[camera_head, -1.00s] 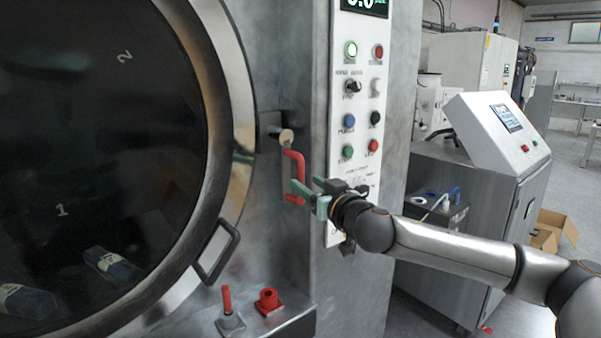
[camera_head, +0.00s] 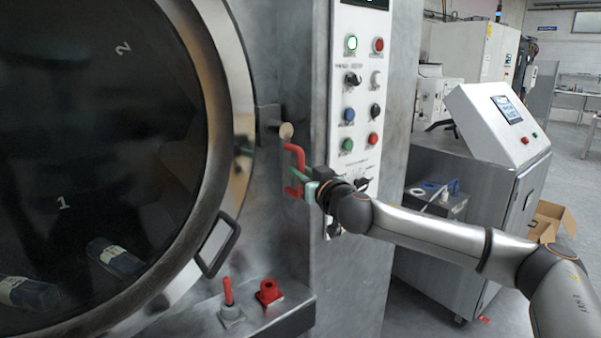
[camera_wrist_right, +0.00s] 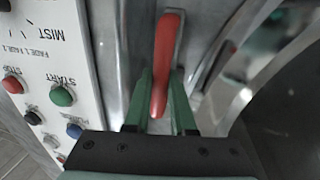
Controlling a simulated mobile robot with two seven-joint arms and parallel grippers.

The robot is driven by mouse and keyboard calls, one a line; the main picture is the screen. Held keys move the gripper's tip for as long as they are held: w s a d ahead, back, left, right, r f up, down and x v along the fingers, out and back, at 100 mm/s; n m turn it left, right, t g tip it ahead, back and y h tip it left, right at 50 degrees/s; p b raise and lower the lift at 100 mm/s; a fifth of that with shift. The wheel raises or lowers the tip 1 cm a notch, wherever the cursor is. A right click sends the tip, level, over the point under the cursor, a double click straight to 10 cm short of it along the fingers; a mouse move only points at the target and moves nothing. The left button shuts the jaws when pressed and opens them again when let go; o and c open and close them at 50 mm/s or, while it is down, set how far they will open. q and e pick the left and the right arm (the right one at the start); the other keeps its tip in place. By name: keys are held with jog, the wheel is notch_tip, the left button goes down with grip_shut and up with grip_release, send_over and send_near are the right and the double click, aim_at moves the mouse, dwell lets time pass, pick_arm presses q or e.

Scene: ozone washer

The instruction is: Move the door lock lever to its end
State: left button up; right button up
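The door lock lever is a red bent handle (camera_head: 296,152) on the steel front, just right of the round door and below a round metal pin. My right gripper (camera_head: 298,181), with green fingers, is at the lower part of the lever. In the right wrist view the red lever (camera_wrist_right: 165,45) runs down between the two green fingers (camera_wrist_right: 163,98), one on each side, and fills most of the narrow gap. The gripper looks shut on it. Part of the lever's lower end is hidden by the fingers. My left gripper is not in view.
The large round door (camera_head: 100,130) with its black handle (camera_head: 218,246) fills the left. A button panel (camera_head: 361,95) stands right of the lever, close to my wrist. Red fittings (camera_head: 268,292) sit on a ledge below. A console cabinet (camera_head: 478,190) stands at the right.

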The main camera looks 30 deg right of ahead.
grip_shut()
dwell(0.9)
